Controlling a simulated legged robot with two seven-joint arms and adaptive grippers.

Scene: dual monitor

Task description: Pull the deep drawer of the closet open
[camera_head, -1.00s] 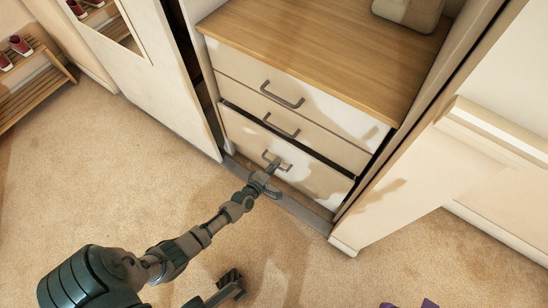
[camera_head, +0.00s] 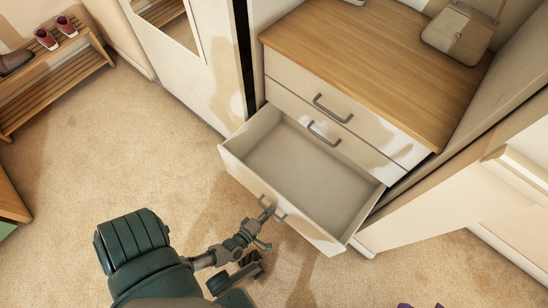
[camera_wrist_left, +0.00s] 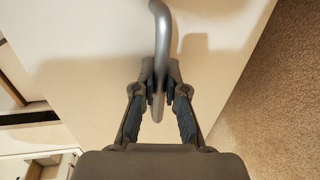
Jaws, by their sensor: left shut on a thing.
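The deep drawer (camera_head: 300,172) is the lowest of the closet's drawers. It stands pulled well out, and its grey inside looks empty. Its bar handle (camera_head: 281,216) is on the front panel, partly hidden by my left gripper (camera_head: 264,216). In the left wrist view, my left gripper (camera_wrist_left: 160,92) is shut on the grey handle (camera_wrist_left: 161,45), with a finger on each side of it. The pale drawer front fills much of that view. A dark part of mine, perhaps the right gripper (camera_head: 250,263), shows low in the head view; its fingers are unclear.
Two shut drawers (camera_head: 335,118) sit above, under a wooden top (camera_head: 370,55) that carries a beige bag (camera_head: 458,32). A mirrored door (camera_head: 185,60) stands left and a pale panel (camera_head: 440,200) right. Carpet (camera_head: 130,150) in front is free. A shoe rack (camera_head: 60,80) is at far left.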

